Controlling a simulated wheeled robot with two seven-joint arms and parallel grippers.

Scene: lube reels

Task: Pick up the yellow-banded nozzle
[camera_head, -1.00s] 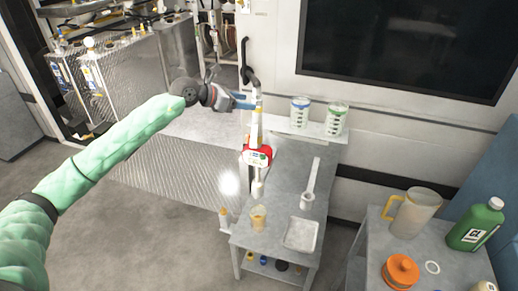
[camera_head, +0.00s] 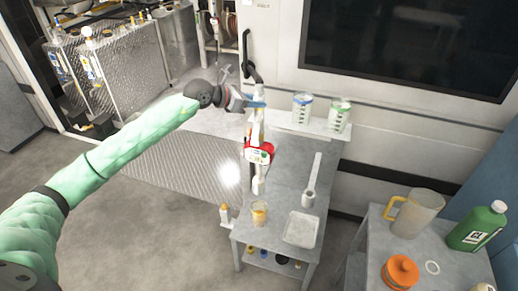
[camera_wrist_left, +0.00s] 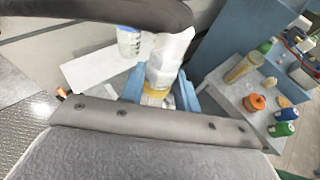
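The yellow-banded nozzle (camera_wrist_left: 157,90) is in the left wrist view, a pale upright body with a yellow band low down. The band lies between the two blue fingers of my left gripper (camera_wrist_left: 160,92), with a small gap at the right finger; contact on the left is unclear. In the head view the gripper (camera_head: 259,104) reaches the pale nozzle (camera_head: 258,121) above the red-and-white unit (camera_head: 259,153) at the table's back left, and its fingers hide the band. My right gripper is not in view.
A black curved hose (camera_wrist_left: 110,10) passes close above the nozzle. Two measuring cups (camera_head: 302,108) stand on a shelf just right of the gripper. The grey table (camera_head: 285,185) holds a tray (camera_head: 301,229) and an amber cup (camera_head: 260,213). A jug (camera_head: 414,212) stands on a table at right.

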